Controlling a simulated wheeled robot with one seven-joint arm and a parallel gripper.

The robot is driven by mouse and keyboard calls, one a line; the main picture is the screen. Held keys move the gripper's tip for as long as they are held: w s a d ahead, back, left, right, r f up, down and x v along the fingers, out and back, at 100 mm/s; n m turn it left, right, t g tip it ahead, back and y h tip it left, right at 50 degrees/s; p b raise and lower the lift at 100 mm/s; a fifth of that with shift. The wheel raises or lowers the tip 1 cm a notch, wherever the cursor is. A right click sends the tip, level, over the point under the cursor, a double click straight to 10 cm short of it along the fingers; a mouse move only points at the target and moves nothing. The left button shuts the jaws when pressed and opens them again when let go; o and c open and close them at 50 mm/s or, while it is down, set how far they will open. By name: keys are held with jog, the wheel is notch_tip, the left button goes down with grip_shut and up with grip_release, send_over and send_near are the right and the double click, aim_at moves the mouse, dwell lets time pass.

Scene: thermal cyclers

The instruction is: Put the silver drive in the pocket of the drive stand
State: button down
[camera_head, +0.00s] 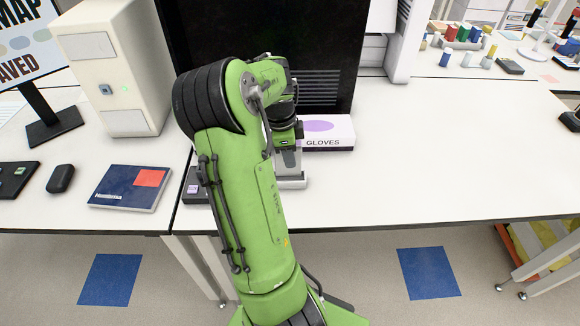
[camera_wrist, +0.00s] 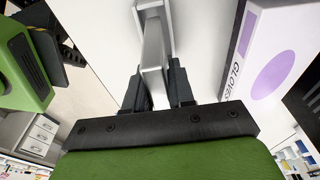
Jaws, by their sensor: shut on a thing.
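My gripper (camera_wrist: 156,76) is shut on the silver drive (camera_wrist: 153,50), a flat grey bar between its two black fingers in the wrist view. The far end of the drive meets a pale grey stand (camera_wrist: 139,18). I cannot tell whether that end is inside the pocket or just over it. In the head view my gripper (camera_head: 287,143) points down over the pale stand (camera_head: 291,182), near the table's front edge. My arm hides part of the stand and most of the drive there.
A gloves box (camera_head: 328,134) lies just behind and right of the stand; it also shows in the wrist view (camera_wrist: 272,50). A dark case (camera_head: 320,85) stands behind. A blue book (camera_head: 130,188) and a white instrument (camera_head: 120,70) are at left.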

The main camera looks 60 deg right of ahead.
aim_at(292, 174)
jog(key=shift+f, duration=1.45)
jog(key=shift+f+b, duration=0.2)
jog(key=shift+b, duration=0.1)
jog(key=c, duration=1)
grip_release()
jog(key=shift+o, duration=0.2)
jog(key=shift+r, duration=0.1)
